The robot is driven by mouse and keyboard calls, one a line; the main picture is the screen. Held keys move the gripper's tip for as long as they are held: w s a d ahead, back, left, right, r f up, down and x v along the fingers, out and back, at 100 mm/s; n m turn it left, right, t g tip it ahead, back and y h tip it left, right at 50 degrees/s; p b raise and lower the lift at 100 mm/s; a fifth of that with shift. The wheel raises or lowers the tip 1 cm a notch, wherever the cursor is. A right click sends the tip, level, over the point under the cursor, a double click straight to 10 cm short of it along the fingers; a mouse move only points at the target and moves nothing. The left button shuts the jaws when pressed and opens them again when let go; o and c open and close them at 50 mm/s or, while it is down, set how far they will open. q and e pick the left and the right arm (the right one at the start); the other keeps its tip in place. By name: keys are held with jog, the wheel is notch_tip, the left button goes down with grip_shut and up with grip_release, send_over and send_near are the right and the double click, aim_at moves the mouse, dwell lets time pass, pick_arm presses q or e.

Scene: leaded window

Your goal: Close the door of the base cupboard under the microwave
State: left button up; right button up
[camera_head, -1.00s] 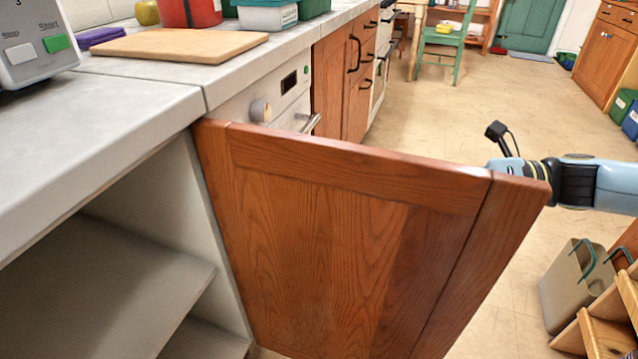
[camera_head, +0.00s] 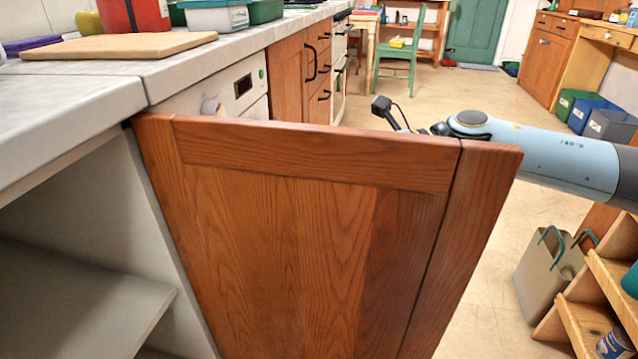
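The wooden cupboard door (camera_head: 290,235) stands wide open, its hinge side at the cabinet's edge below the counter and its free edge out to the right. The open base cupboard (camera_head: 70,265) shows at the left, with a pale shelf inside. The microwave is not in view now. My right arm comes in from the right, behind the top of the door near its free edge. My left gripper is not in view.
The counter (camera_head: 60,110) holds a cutting board (camera_head: 110,46), a red container (camera_head: 134,12) and boxes. A white appliance (camera_head: 235,85) stands beyond the door. A grey bin (camera_head: 550,275) and a wooden rack (camera_head: 600,290) stand at the right.

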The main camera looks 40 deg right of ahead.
jog(key=shift+c, duration=0.3)
grip_shut()
dwell(0.3)
